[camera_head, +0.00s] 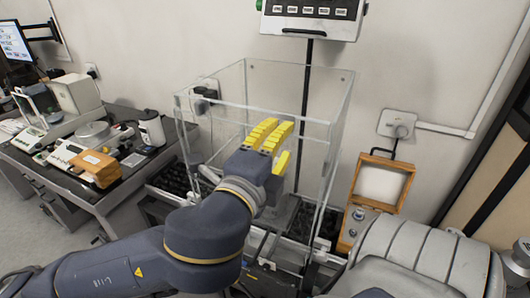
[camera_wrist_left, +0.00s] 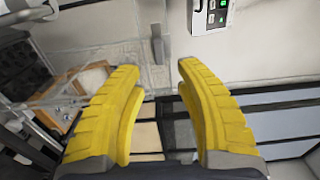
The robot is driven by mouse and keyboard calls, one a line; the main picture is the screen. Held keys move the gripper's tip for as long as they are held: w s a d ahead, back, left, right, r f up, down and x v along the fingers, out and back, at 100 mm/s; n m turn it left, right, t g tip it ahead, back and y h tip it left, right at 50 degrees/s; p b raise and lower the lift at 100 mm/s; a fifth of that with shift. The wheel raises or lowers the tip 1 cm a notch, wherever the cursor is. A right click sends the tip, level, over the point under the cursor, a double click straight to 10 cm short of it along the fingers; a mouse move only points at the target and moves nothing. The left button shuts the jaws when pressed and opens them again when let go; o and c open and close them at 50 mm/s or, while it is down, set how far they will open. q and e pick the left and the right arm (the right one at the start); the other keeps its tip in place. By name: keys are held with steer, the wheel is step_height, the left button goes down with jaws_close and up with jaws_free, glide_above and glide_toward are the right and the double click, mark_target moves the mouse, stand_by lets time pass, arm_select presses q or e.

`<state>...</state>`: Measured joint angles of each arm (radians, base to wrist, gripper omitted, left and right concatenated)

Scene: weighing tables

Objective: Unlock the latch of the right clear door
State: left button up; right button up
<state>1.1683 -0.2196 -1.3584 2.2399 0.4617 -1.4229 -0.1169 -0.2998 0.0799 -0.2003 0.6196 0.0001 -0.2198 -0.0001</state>
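A clear box (camera_head: 220,112) with transparent walls stands on the bench in the head view. My left gripper (camera_head: 277,140), with yellow ribbed fingers, overlaps the box in that view; I cannot tell whether it touches a panel. In the left wrist view the gripper (camera_wrist_left: 157,70) is open, with nothing between its fingers. A small grey latch-like piece (camera_wrist_left: 157,45) shows just beyond the fingertips, apart from them. In the head view the arm and fingers cover part of the box front, and I cannot make out the right door's latch there. My right gripper is out of view.
A weighing display (camera_head: 312,18) stands on a black pole behind the box. A wooden case (camera_head: 372,200) with an open lid is close to the right of the box. A side table at left holds instruments and a brown block (camera_head: 96,168).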

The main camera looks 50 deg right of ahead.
arm_select(q)
steer(key=v, duration=0.7)
stand_by(0.4)
